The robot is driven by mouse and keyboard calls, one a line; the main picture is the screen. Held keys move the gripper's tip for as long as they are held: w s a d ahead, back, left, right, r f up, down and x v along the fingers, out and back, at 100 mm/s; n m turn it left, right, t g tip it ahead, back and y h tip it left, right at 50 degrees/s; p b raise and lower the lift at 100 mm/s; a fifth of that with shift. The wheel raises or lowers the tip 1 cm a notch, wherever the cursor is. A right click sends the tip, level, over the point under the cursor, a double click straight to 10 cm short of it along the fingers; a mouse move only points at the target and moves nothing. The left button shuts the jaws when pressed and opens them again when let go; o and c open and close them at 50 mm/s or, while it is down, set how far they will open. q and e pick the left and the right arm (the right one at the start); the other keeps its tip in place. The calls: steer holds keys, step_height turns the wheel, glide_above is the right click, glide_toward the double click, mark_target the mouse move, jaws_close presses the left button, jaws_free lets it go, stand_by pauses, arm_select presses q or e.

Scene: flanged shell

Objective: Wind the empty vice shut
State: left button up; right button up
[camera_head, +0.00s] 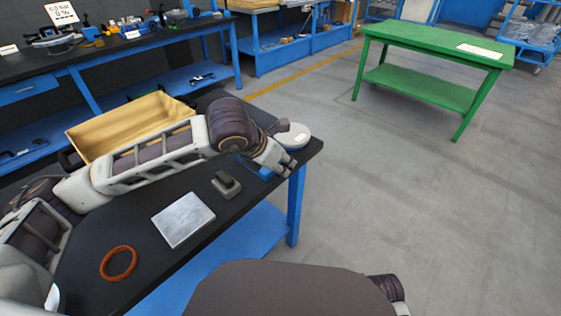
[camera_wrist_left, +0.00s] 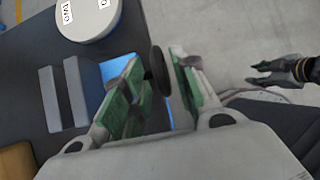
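The vice shows best in the left wrist view, with two grey jaws (camera_wrist_left: 77,92) standing apart, an empty gap between them and a blue body (camera_wrist_left: 118,70) beside them. A black round handwheel (camera_wrist_left: 160,70) is seen nearly edge-on. My left gripper (camera_wrist_left: 158,85) is open, its green-padded fingers on either side of the wheel; a gap shows toward the right finger. In the head view my left gripper (camera_head: 278,163) is at the bench's right end by the blue vice body (camera_head: 262,171); my arm hides the jaws. My right gripper (camera_wrist_left: 262,74) shows with fingers apart, over the floor.
A white labelled disc (camera_head: 293,136) lies beyond the vice. A grey block with dark top (camera_head: 226,184), a pale metal plate (camera_head: 183,219) and an orange ring (camera_head: 118,263) lie nearer on the black bench. A wooden tray (camera_head: 95,142) stands behind my arm. A green table (camera_head: 430,45) stands apart.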

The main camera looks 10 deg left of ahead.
arm_select(q)
steer(key=v, duration=1.2)
stand_by(0.5)
